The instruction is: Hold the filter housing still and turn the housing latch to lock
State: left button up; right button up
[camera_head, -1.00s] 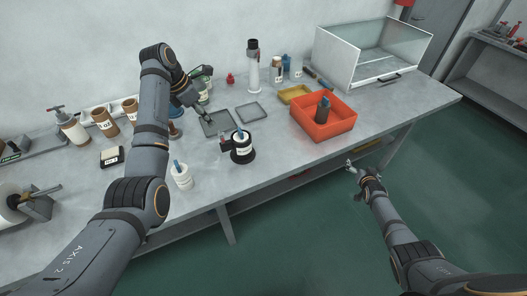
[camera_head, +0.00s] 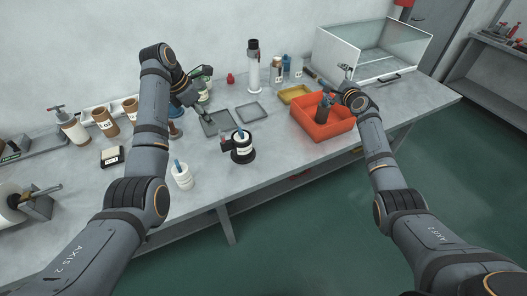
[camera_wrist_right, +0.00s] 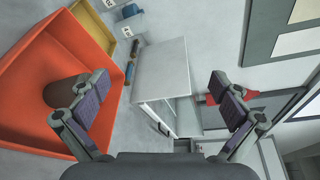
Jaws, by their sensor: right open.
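A white cylinder with a black base, a blue top and a dark side piece (camera_head: 242,149) stands upright near the middle of the bench; it may be the filter housing. I cannot make out a latch for certain. My left gripper (camera_head: 197,113) is low over a grey tray (camera_head: 215,124), left of that cylinder and apart from it; its jaws are too small to judge. My right gripper (camera_head: 346,72) is above the orange bin's back right side, far from the cylinder. In the right wrist view its fingers (camera_wrist_right: 158,102) are spread wide with nothing between them.
The orange bin (camera_head: 321,132) holds a dark bottle (camera_head: 322,108). A yellow tray (camera_head: 294,94), a tall white cylinder (camera_head: 253,72) and a glass-fronted case (camera_head: 372,52) stand behind. A white blue-topped container (camera_head: 182,176) is near the front edge.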

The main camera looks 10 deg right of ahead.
jog(key=s+a+f+m+g+y, duration=0.2)
jog(key=s+a+f+g+y, duration=0.25)
jog(key=a+f, duration=0.8)
jog(key=m+g+y, duration=0.2)
jog(key=g+y, duration=0.1)
jog(key=y, duration=0.2)
send_near(251, 149)
jog(key=x, duration=0.3)
jog(key=shift+w+d+f, duration=0.1)
jog(key=shift+w, duration=0.35)
jog(key=shift+s+a+f+y, duration=0.1)
jog(key=shift+s+a+y, duration=0.15)
jog(key=shift+s+a, duration=0.05)
jog(key=shift+g, duration=0.25)
jog(key=x, duration=0.9)
jog(key=shift+w+d, duration=0.1)
jog(key=shift+w, duration=0.05)
jog(key=shift+x, duration=0.75)
jog(key=c, duration=1.7)
jog(key=shift+o, duration=0.2)
